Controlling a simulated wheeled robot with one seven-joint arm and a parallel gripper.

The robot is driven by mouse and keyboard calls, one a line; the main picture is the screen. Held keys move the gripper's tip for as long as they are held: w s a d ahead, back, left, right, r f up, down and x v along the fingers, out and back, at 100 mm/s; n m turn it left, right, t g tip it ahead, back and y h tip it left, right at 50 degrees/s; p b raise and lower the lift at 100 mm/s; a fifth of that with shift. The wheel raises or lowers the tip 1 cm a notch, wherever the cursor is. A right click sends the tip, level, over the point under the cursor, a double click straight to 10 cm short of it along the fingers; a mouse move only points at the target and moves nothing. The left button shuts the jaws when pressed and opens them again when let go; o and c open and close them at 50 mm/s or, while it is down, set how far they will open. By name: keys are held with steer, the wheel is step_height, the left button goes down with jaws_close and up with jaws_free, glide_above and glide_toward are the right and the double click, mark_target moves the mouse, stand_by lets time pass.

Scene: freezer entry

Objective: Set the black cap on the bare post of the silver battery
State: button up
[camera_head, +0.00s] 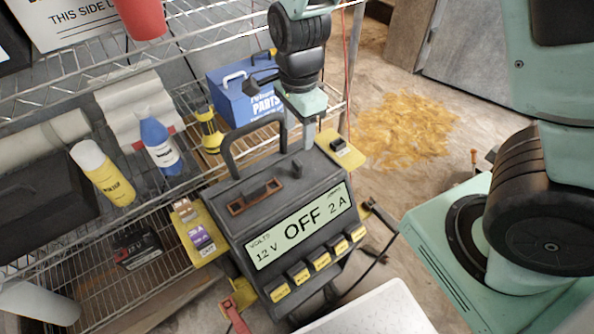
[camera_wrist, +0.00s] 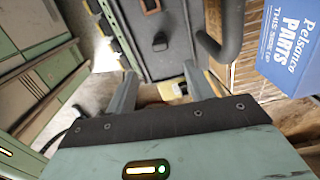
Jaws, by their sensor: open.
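I cannot make out a silver battery or its bare post in either view. No thing is clearly the black cap. One small black piece (camera_head: 296,170) stands on top of the charger, and shows as a dark knob in the wrist view (camera_wrist: 160,42). Another dark piece (camera_head: 339,143) lies on the yellow side tray (camera_head: 352,160). My gripper (camera_head: 297,148) points down above the back of the charger, near its handle. In the wrist view its two fingers (camera_wrist: 160,75) are apart, with nothing held between them.
The grey charger (camera_head: 300,228) reads OFF and has a tall black handle (camera_head: 232,150). A dark battery (camera_head: 138,248) sits on the lower wire shelf at left. A blue parts box (camera_head: 240,103) stands behind. A spray bottle (camera_head: 160,145) and yellow bottle (camera_head: 103,175) stand on the shelf.

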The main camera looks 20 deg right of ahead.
mark_target(297, 162)
step_height(297, 162, down, 12)
steer(key=b, duration=0.3)
steer(key=shift+a+f, duration=0.1)
steer(key=shift+a, duration=0.05)
steer(key=shift+c, duration=0.3)
steer(key=c, duration=1)
